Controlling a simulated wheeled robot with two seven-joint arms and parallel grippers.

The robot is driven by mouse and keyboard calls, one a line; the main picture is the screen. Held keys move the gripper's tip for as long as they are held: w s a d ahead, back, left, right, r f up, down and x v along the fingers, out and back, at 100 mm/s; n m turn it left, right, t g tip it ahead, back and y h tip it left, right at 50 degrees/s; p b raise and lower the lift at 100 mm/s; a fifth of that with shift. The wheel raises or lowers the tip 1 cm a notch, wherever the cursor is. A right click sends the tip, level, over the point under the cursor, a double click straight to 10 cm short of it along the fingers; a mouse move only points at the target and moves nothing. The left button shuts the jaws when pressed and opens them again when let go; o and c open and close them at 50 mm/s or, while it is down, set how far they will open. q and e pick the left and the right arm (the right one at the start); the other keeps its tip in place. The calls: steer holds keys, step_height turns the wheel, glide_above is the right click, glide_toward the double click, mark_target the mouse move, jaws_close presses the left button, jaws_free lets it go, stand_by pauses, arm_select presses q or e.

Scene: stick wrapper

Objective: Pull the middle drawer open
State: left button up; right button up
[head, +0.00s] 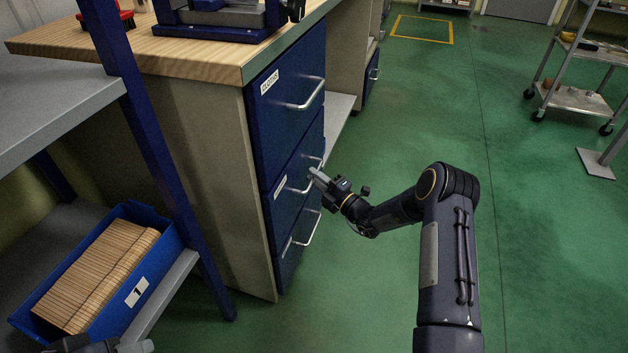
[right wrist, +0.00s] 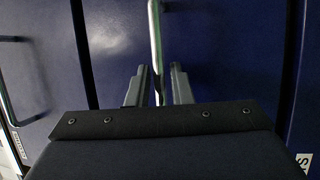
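The blue middle drawer (head: 296,166) sits between the top and bottom drawers of a bench cabinet and looks flush with its front. Its pale bar handle (head: 299,189) is partly hidden by my right gripper (head: 317,175). In the right wrist view the handle (right wrist: 156,45) runs between the two fingertips of my right gripper (right wrist: 158,84). A narrow gap shows on each side of the bar, so the fingers are open around it. Only a piece of my left gripper (head: 110,346) shows at the bottom left edge; its fingers cannot be made out.
The top drawer (head: 285,95) and bottom drawer (head: 290,250) are closed, each with a bar handle. A shelf with a blue bin (head: 168,262) of wooden pieces stands at left. Green floor (head: 400,290) to the right is clear; a cart (head: 580,100) stands far right.

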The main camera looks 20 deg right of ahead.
steer(key=shift+w+a+r, duration=0.1)
steer(key=shift+w+a, duration=0.15)
steer(key=shift+w, duration=0.15)
jaws_close()
steer(key=shift+s+d, duration=0.1)
steer(key=s+d+p, duration=0.1)
steer(key=s+d, duration=0.8)
steer(key=d, duration=0.4)
steer(key=s+d+p, duration=0.1)
steer(key=s+d, duration=0.8)
steer(key=d, duration=0.5)
steer(key=shift+s+d+p, duration=0.2)
steer(key=shift+s+p, duration=0.1)
jaws_free()
